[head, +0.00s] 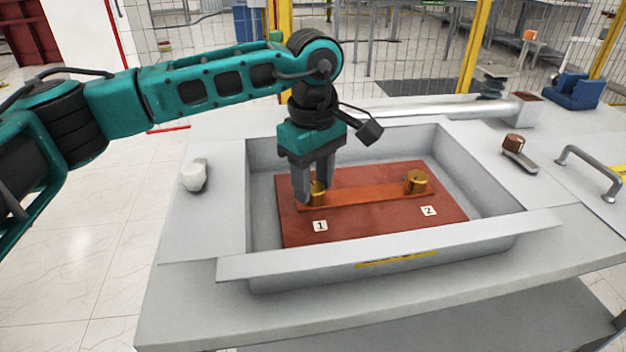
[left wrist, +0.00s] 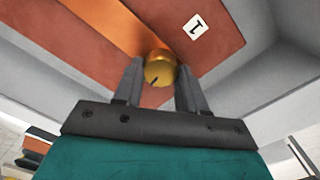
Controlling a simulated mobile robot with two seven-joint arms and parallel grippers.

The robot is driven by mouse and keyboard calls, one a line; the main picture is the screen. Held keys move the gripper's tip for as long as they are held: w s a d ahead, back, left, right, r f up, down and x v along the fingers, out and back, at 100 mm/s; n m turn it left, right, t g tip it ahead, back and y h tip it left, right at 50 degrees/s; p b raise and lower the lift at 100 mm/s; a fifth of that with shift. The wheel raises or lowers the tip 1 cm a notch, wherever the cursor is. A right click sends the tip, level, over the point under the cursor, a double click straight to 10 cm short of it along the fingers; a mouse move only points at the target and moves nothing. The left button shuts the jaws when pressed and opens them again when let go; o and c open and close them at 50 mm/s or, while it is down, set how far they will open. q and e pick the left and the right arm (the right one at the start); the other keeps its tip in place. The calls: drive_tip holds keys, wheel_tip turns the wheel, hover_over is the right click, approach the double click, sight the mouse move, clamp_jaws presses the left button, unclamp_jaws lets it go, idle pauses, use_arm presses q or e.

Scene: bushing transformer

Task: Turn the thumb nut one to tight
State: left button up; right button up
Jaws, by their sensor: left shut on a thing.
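Thumb nut one (head: 318,192) is a brass knob at the left end of an orange bar (head: 365,194), by the label 1 (head: 320,226). My left gripper (head: 314,196) points down over it, with its fingers on either side, shut on it. In the left wrist view the brass nut (left wrist: 160,70) sits between the fingertips (left wrist: 160,78), with a dark mark on its face. A second brass nut (head: 416,181) stands at the bar's right end, by the label 2 (head: 429,210). The left finger partly hides nut one. My right gripper is not in view.
The red-brown board (head: 375,229) lies inside a grey walled tray (head: 300,266) on a light table (head: 210,295). A white cup-like thing (head: 194,175) stands left of the tray. A copper-topped part (head: 514,145) and a metal handle (head: 590,170) are at right.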

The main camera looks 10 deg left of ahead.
sight(313, 187)
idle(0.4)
use_arm(q)
drive_tip(key=o, duration=1.1)
drive_tip(key=shift+c, duration=0.2)
drive_tip(key=shift+r, duration=0.1)
wheel_tip(313, 187, up, 13)
drive_tip(key=p, duration=0.1)
